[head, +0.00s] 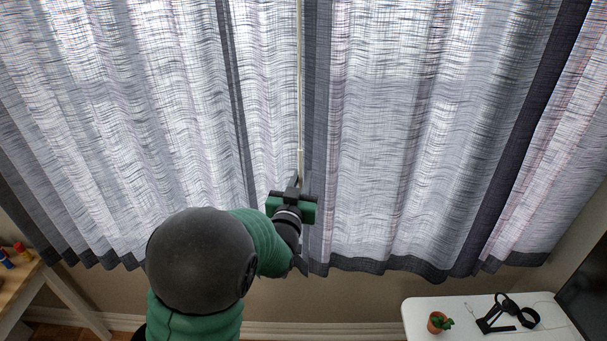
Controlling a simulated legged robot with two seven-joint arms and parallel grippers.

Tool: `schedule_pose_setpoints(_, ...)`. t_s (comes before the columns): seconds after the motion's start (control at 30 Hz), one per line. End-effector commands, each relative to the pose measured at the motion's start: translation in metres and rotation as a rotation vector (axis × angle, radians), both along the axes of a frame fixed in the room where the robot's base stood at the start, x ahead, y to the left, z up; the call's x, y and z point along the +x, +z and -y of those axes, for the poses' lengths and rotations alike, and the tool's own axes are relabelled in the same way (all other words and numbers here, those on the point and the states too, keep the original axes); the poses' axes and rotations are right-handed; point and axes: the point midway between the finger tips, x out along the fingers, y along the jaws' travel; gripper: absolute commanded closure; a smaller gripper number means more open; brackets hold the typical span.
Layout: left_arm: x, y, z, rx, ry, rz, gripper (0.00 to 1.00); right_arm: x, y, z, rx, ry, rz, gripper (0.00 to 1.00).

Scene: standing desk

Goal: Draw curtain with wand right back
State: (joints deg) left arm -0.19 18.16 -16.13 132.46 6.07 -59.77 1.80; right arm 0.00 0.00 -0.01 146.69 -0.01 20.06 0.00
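The curtain hangs across the view in a left panel (130,120) and a right panel (420,130), both sheer grey-white with dark edge bands. The panels meet near the middle. A thin pale wand (301,90) hangs upright in front of this meeting line. My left gripper (294,186), green and black, is at the wand's lower end, its fingers pointing up toward the curtain. The wand runs down to the fingertips, but the fingers are too small to tell whether they are closed on it. My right gripper is not in view.
A white desk (460,303) stands at the lower right with a small potted plant (438,322) and a black headset-like object (507,314) on it. A dark screen-like panel (588,285) is at the right edge. A wooden table (22,285) is at the lower left.

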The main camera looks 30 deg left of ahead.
Motion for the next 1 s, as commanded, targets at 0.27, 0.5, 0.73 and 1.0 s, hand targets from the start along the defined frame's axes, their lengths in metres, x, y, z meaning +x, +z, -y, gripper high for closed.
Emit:
schedule_pose_setpoints(0.27, 0.0031, -0.0016, -0.0017, -0.002, -0.006, 0.0, 1.0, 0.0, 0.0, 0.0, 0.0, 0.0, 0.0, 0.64)
schedule_pose_setpoints(0.5, 0.0033, -0.0021, -0.0027, -0.003, -0.003, -0.001, 1.0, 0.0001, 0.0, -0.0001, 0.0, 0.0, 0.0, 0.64)
schedule_pose_setpoints(0.73, 0.0032, -0.0025, -0.0025, -0.002, -0.004, -0.002, 1.0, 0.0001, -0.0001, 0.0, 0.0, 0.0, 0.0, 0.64)
schedule_pose_setpoints(1.0, 0.0033, -0.0028, -0.0021, -0.002, -0.004, -0.003, 1.0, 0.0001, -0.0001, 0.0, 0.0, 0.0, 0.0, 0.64)
